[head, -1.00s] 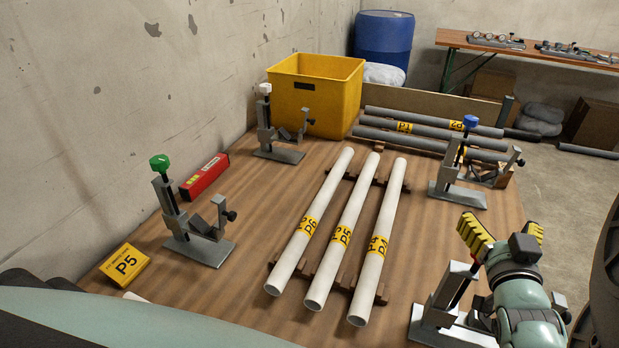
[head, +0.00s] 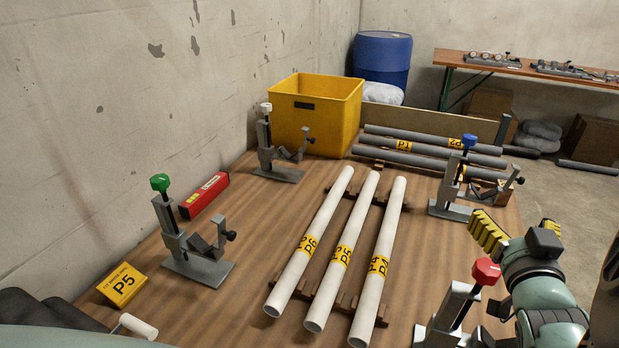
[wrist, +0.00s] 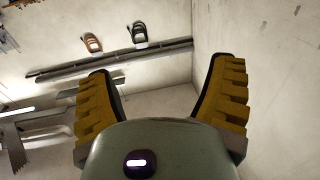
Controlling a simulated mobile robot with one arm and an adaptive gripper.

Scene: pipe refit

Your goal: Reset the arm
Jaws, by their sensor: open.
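My gripper (head: 519,232) is at the right of the head view, above the table's right side. Its yellow ridged fingers are spread apart with nothing between them. The fingers also show in the wrist view (wrist: 165,95), spread and empty, with walls beyond. A clamp stand with a red knob (head: 486,271) is just left of and in front of my gripper's wrist, partly cut off by the bottom edge. I cannot tell whether they touch. White pipes P6 (head: 313,237), P5 (head: 345,245) and P4 (head: 381,255) lie side by side on wooden supports.
Other clamp stands have green (head: 160,184), white (head: 266,110) and blue (head: 468,141) knobs.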

